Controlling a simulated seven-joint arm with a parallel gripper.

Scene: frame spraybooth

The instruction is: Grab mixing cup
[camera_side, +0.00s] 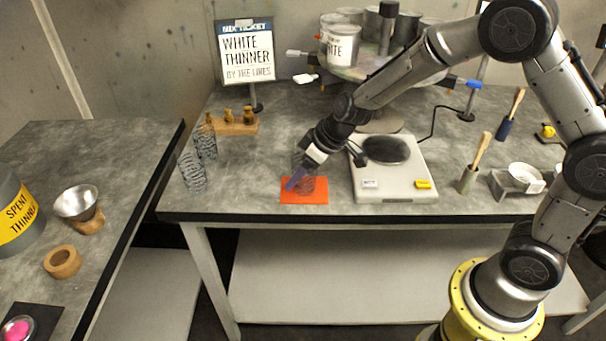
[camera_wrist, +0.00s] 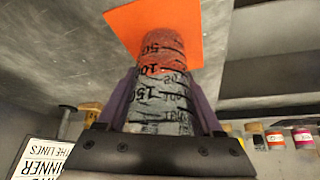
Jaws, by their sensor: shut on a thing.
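The mixing cup (camera_wrist: 160,88) is clear with black graduation marks and numbers. In the wrist view it stands between the two purple fingers of my gripper (camera_wrist: 162,100), which is shut on it. Its far end shows against an orange mat (camera_wrist: 125,20). In the side view my gripper (camera_side: 296,180) is low over the orange mat (camera_side: 312,197), and the cup (camera_side: 306,178) is partly hidden by the fingers. I cannot tell whether the cup touches the mat. More clear marked cups (camera_side: 192,173) stand to the left on the bench.
A scale (camera_side: 393,184) stands right of the mat, close to my gripper. A wooden block with small brown bottles (camera_side: 230,124) and a sign (camera_side: 246,55) stand behind. A brush in a small pot (camera_side: 469,178) is farther right. The bench's front edge (camera_side: 270,216) is near.

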